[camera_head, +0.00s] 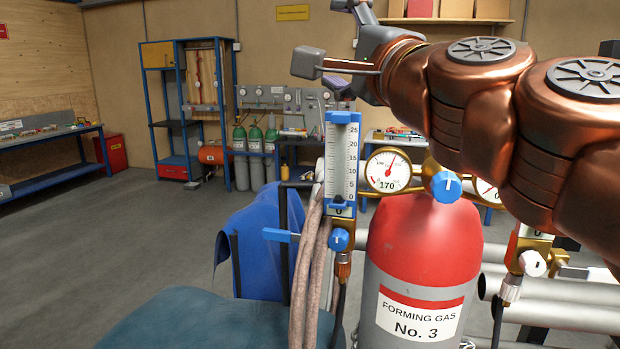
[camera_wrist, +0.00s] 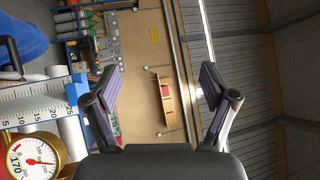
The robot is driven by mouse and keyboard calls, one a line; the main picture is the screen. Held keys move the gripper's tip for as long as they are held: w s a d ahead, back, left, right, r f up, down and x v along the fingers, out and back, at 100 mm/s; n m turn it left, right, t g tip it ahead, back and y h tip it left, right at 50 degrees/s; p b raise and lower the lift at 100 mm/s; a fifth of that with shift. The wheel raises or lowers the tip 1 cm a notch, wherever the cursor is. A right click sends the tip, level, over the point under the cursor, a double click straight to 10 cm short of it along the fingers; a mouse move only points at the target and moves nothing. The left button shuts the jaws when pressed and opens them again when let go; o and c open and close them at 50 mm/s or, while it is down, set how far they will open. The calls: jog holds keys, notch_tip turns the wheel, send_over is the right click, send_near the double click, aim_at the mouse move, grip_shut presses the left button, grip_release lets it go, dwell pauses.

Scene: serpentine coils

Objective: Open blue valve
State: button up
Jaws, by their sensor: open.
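Several blue controls show in the head view. A blue knob (camera_head: 446,186) with a white mark sits above the red and grey Forming Gas No. 3 cylinder (camera_head: 420,248). A smaller blue knob (camera_head: 339,239) is at the bottom of the flow gauge (camera_head: 341,160), with a blue lever (camera_head: 281,235) pointing left beside it. I cannot tell which one is the blue valve. My gripper (camera_head: 322,74) is above the flow gauge, apart from all three. In the wrist view my gripper (camera_wrist: 160,72) is open and empty, with the flow gauge (camera_wrist: 38,98) at the left.
A round dial (camera_head: 388,170) reads 170 beside the larger knob. Hoses (camera_head: 308,268) hang beside the gauge. A blue cloth (camera_head: 258,245) and metal pipes (camera_head: 560,315) flank the cylinder. A workbench (camera_head: 50,140) stands far left, and the floor (camera_head: 120,225) before it is clear.

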jog(key=s+a+f+n+g, duration=0.1)
jog(key=f+n+g, duration=0.3)
jog(key=f, duration=0.7)
jog(key=s+a+f+n+g+h, duration=0.1)
jog(key=f+n+g, duration=0.3)
jog(key=f, duration=0.8)
jog(key=shift+s+a+f+n, duration=0.25)
jog(key=shift+s+a+n, duration=0.25)
jog(key=shift+a, duration=0.2)
